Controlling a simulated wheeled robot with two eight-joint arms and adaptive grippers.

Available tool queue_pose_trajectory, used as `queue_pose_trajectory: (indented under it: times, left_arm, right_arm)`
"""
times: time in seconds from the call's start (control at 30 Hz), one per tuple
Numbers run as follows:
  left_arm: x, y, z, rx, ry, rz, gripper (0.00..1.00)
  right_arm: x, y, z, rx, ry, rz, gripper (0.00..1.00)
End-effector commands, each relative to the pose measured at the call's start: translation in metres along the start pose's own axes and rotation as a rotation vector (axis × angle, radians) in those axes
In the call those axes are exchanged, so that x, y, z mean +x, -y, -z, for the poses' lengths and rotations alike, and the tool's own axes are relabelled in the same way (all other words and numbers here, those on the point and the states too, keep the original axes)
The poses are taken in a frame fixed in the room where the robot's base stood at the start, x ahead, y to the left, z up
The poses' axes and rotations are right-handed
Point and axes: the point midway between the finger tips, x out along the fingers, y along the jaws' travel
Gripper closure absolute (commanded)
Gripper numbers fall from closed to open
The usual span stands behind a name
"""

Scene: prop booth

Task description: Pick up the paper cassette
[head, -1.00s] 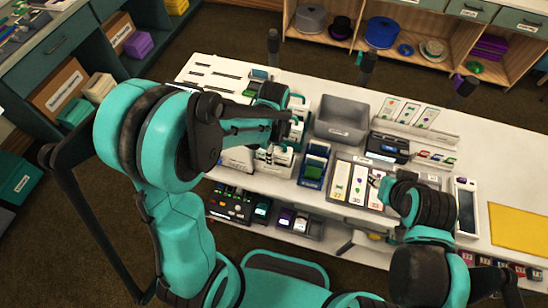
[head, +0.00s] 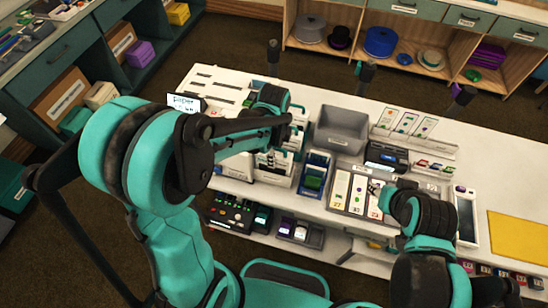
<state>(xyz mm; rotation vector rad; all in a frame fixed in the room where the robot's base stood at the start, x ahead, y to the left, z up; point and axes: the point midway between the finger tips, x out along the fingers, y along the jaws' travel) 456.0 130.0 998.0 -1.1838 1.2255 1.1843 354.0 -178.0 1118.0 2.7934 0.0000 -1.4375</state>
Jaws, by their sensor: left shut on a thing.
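My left gripper (head: 284,121) reaches over the table's left part, among white and teal units. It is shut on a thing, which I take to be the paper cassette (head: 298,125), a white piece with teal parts. The gripper and forearm hide much of it, and I cannot tell whether it is clear of its surroundings. My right gripper (head: 376,188) is low at the front of the table, by the white card panels; its fingers are too small and covered to read.
A white panel reading "paper" (head: 187,103) shows behind my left forearm. A grey bin (head: 342,128) stands right of the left gripper. White-and-teal units (head: 272,166) and a blue-framed green unit (head: 314,174) stand in front. A yellow mat (head: 519,233) lies at the right.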

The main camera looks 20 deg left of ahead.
Motion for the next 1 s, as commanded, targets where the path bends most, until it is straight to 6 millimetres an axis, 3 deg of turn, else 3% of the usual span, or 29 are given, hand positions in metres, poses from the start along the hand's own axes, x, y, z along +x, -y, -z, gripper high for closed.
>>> queue_pose_trajectory:
  times: [0.8,1.0]
  left_arm:
    - [-0.194,0.0,0.0,0.0,0.0,0.0,1.0]
    - [-0.234,0.0,0.0,0.0,0.0,0.0,1.0]
  right_arm:
    - [-0.039,0.0,0.028,0.0,0.0,0.0,0.6]
    - [-0.045,0.0,0.032,0.0,0.0,0.0,0.6]
